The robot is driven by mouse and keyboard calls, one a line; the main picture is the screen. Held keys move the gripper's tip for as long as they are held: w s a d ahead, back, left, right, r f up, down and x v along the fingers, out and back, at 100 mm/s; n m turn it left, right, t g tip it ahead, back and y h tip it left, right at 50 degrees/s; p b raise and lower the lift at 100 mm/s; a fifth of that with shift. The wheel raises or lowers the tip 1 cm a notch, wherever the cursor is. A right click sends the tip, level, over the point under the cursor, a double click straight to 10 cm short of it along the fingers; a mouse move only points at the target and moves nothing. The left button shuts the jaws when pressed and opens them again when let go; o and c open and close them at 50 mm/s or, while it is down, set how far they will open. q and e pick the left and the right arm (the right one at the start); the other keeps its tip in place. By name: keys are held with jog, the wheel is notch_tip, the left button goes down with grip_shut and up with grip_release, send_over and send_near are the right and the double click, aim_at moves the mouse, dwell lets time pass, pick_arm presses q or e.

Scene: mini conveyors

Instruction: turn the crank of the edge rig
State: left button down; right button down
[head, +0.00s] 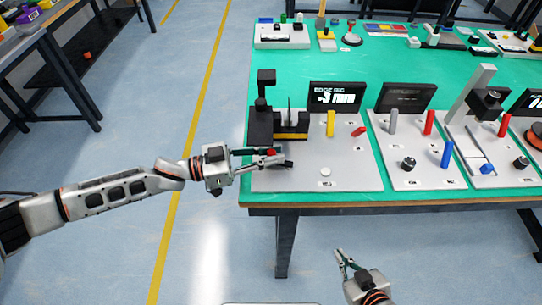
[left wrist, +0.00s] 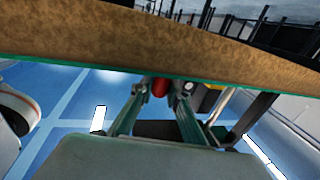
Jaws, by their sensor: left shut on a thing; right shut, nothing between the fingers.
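The edge rig (head: 300,181) is a grey plate at the near left corner of the green table. It has a black mechanism (head: 264,123) and a dark display (head: 337,97) whose text looks like "EDGE RIG" and "-3 mm". My left gripper (head: 274,158) reaches in from the left over the plate's left edge, shut on the crank's red knob (head: 271,152). In the left wrist view the red knob (left wrist: 159,88) shows between the fingertips; the crank arm is mostly hidden. My right gripper (head: 343,262) is shut and empty, in front of the table's near edge.
The rig also carries a yellow lever (head: 330,123), a small red lever (head: 358,132) and a white button (head: 325,172). Another grey rig (head: 425,178) with knobs and levers stands to its right. The floor (head: 130,230) in front is clear.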

pick_arm(q)
jog(key=shift+w+g, duration=0.1)
jog(key=shift+g, duration=0.3)
jog(key=c, duration=2)
grip_release()
jog(key=shift+o, duration=0.2)
jog(key=s+a, duration=0.2)
jog(key=a, duration=0.9)
jog(key=shift+a, duration=0.4)
jog(key=shift+s+a, duration=0.1)
